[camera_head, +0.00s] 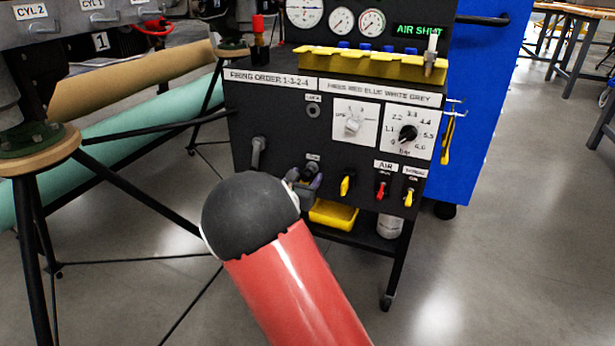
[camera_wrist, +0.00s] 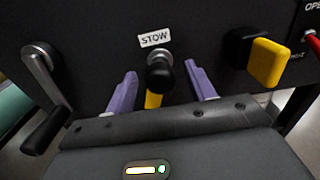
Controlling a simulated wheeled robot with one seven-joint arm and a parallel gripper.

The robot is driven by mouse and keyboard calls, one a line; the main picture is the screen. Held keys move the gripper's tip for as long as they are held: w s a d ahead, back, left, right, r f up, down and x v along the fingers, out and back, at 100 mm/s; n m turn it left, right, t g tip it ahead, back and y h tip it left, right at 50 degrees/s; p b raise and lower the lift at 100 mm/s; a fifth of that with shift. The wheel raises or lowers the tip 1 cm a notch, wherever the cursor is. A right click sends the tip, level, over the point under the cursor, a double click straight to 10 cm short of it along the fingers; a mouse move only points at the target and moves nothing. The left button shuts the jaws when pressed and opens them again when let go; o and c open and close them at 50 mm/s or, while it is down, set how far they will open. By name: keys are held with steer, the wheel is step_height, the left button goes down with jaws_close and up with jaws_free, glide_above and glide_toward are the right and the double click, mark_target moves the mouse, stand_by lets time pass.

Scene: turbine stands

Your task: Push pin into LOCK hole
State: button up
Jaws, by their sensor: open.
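The pin shows in the wrist view as a black round knob (camera_wrist: 159,75) at a silver collar under the STOW label (camera_wrist: 155,39). My gripper (camera_wrist: 161,71) is open, with one purple finger on each side of the knob and a visible gap to both. In the head view my gripper (camera_head: 305,184) is at the lower front of the black panel, partly hidden by my arm. The LOCK hole (camera_head: 313,111) is a grey ring under a small label, higher on the same panel. It is outside the wrist view.
A crank handle (camera_wrist: 45,90) is left of my gripper and a yellow knob (camera_wrist: 264,62) right of it. Dials (camera_head: 408,134) and valve levers (camera_head: 381,189) fill the panel's right side. A yellow bin (camera_head: 334,214) sits below. A yellow ledge (camera_head: 370,64) tops the panel.

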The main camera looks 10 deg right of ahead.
steer(key=shift+c, duration=0.4)
stand_by(0.3)
jaws_close()
